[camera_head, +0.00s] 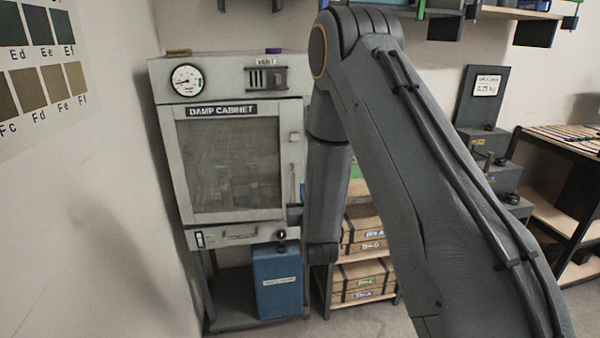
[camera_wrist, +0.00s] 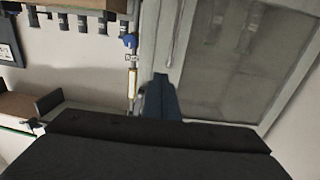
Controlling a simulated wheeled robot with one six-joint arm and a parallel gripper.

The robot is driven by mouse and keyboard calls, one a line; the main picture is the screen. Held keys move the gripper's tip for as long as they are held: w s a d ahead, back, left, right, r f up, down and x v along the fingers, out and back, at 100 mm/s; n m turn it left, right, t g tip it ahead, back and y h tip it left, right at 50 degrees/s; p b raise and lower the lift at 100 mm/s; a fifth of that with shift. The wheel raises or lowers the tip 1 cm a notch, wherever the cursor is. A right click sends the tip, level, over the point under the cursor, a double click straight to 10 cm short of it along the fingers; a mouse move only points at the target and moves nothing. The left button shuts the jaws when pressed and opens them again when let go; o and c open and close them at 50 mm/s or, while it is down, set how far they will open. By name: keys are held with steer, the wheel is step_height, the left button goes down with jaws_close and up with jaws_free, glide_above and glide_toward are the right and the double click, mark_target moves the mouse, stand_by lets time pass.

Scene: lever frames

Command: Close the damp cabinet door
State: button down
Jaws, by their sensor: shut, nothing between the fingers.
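The damp cabinet (camera_head: 225,75) is a pale grey box on a dark stand, left of my arm in the head view. Its door (camera_head: 186,165) has a dark window and looks about flush with the cabinet front; I cannot tell whether a thin gap remains. A slim upright handle (camera_head: 292,187) is near the door's right edge. In the wrist view the door frame (camera_wrist: 204,45) and window fill the upper right. My gripper (camera_wrist: 161,80) is shut and empty, its tips at or close to the door's edge strip; contact is unclear. In the head view my arm hides most of it.
A blue box (camera_head: 278,285) stands under the cabinet. A wall with colour swatches (camera_head: 40,60) closes off the left side. A workbench (camera_head: 560,140) stands at the right.

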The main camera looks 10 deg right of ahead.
mark_target(298, 166)
steer(key=w+p, duration=0.1)
steer(key=w, duration=0.3)
steer(key=w+p, duration=0.2)
steer(key=w, duration=0.3)
steer(key=w+d+p, duration=0.1)
steer(key=w, duration=0.3)
steer(key=shift+w+p, duration=0.3)
